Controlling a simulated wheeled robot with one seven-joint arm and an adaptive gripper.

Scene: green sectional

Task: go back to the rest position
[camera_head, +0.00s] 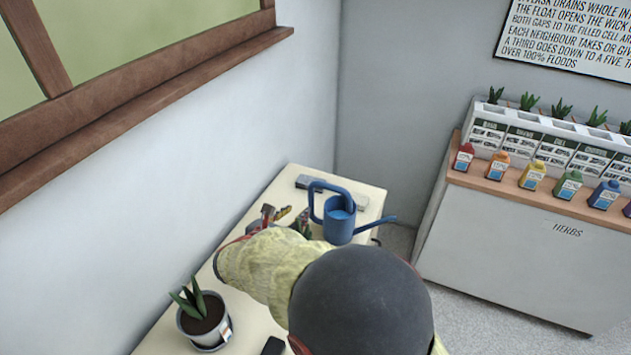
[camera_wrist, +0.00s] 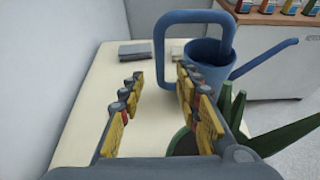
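In the head view my gripper (camera_head: 283,214) is over the table, left of the blue watering can, partly hidden by my own arm. The blue watering can (camera_wrist: 206,58) stands upright just beyond the fingers; it also shows in the head view (camera_head: 338,222). A potted plant with green leaves (camera_wrist: 280,138) is close by the right finger, its pot partly hidden by that finger.
The cream table (camera_head: 175,325) runs along the wall below a wooden window ledge (camera_head: 130,105). Another potted plant (camera_head: 204,320) stands near its front, beside a dark object (camera_head: 272,346). Grey blocks (camera_head: 345,197) lie at the back. A herb counter (camera_head: 530,250) with coloured bottles is right.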

